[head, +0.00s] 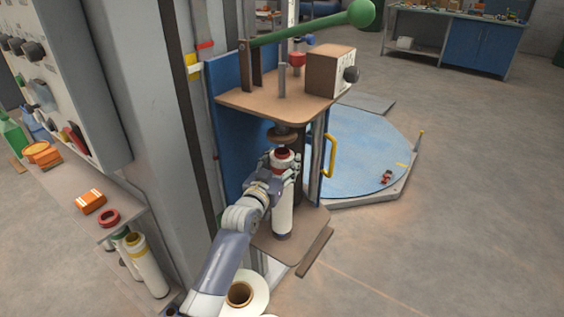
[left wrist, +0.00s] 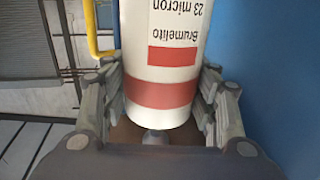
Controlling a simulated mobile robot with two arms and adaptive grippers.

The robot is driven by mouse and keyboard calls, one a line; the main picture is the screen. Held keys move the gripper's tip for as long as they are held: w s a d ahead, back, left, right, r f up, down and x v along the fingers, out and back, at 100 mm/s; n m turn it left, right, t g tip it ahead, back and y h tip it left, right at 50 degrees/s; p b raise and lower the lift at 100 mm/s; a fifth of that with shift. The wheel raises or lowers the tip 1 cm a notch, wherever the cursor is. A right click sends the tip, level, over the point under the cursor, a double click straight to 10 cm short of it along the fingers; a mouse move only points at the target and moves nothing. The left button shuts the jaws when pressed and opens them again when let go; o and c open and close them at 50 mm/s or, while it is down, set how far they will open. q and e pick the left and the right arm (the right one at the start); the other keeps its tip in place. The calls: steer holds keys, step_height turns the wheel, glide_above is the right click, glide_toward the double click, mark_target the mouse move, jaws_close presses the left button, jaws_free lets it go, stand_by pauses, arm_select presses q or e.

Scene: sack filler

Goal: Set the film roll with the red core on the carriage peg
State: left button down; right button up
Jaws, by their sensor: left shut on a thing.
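The film roll with the red core (head: 283,212) is white and stands roughly upright in the carriage. My left gripper (head: 282,163) is shut around its upper part. In the left wrist view the white roll (left wrist: 164,50) with its red band lies between the fingers of the gripper (left wrist: 158,105). The carriage has a brown lower plate (head: 309,222), with the roll's lower end over it. A brown disc (head: 283,134) on a shaft sits just above the roll. My right gripper is out of view.
A green-knobbed lever (head: 310,28) and a brown control box (head: 331,70) top the carriage. A yellow handle (head: 330,156) is at its right. Another film roll (head: 259,289) stands in front. A shelf at left holds more rolls (head: 147,264). A blue turntable (head: 360,150) lies behind.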

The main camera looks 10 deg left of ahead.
arm_select(q)
steer(key=shift+f+b, duration=0.35)
steer(key=shift+f, duration=0.25)
steer(key=shift+f+b, duration=0.3)
steer(key=shift+f, duration=0.05)
steer(key=c, duration=0.5)
jaws_free()
